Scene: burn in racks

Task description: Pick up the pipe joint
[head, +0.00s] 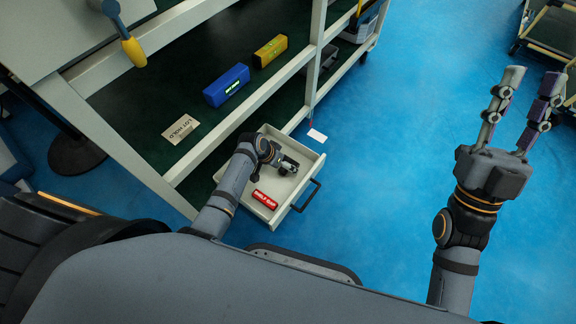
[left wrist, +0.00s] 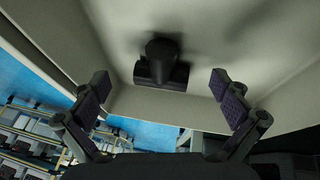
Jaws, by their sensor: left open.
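The pipe joint (left wrist: 162,68) is a dark tee-shaped piece lying on the pale drawer floor in the left wrist view. My left gripper (left wrist: 161,84) is open, with one finger on each side of the joint and a gap to both. In the head view my left arm reaches down into the open drawer (head: 312,158), and its wrist and gripper largely hide the spot where the joint lies. My right gripper (head: 532,80) is open and empty, raised over the blue floor at the right.
Blue floor (head: 400,150) is clear right of the drawer.

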